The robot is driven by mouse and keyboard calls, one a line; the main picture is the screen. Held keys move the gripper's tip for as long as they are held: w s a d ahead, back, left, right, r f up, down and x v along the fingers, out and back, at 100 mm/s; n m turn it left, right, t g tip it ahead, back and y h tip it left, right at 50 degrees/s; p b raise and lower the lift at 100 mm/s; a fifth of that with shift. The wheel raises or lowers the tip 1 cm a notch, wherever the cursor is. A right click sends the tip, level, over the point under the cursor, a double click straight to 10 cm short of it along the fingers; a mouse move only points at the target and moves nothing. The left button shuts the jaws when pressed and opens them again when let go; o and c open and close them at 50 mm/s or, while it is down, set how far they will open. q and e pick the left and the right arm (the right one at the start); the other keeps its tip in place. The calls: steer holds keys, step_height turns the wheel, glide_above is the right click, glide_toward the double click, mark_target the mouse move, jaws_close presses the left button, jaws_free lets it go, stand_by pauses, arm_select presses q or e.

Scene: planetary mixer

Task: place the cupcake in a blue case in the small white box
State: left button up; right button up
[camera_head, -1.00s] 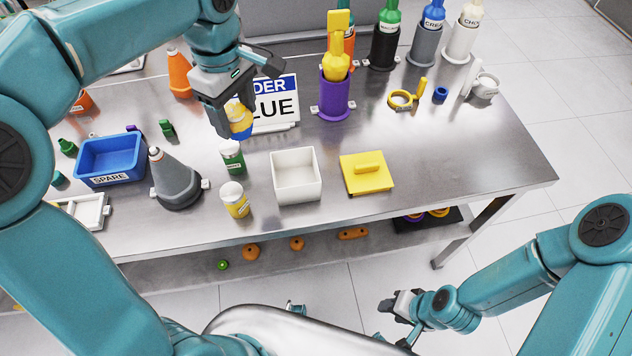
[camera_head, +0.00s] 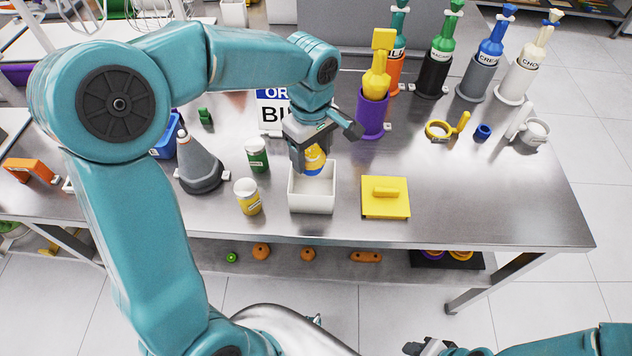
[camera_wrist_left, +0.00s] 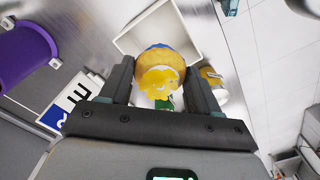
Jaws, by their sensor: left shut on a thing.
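The cupcake in a blue case (camera_head: 314,158) has a yellow top and is held between the fingers of my left gripper (camera_head: 310,158). In the left wrist view the cupcake (camera_wrist_left: 160,70) sits between both fingers, with a bit of blue case at its far edge. The small white box (camera_head: 312,200) is open and stands on the steel table. The cupcake is over the back part of the box opening; I cannot tell how far above the floor of the box it is. The box (camera_wrist_left: 185,30) also shows behind the cupcake in the left wrist view. My right gripper (camera_head: 425,348) is at the bottom edge, mostly cut off.
A yellow lid-like plate (camera_head: 385,197) lies right of the box. A green jar (camera_head: 257,156) and a yellow jar (camera_head: 247,197) stand left of it, beside a grey cone (camera_head: 198,168). A purple holder (camera_head: 371,114) stands behind. The table's right front is clear.

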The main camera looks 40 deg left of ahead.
mark_target(310, 170)
arm_select(q)
step_height(310, 170, down, 6)
steer(key=shift+a, duration=0.15)
steer(key=f, duration=0.3)
steer(key=shift+d+f, duration=0.25)
steer(key=shift+f, duration=0.1)
steer(key=shift+a+f, duration=0.15)
steer(key=shift+f, duration=0.15)
steer(key=shift+f, duration=0.1)
steer(key=o, duration=0.8)
steer(key=shift+c, duration=0.2)
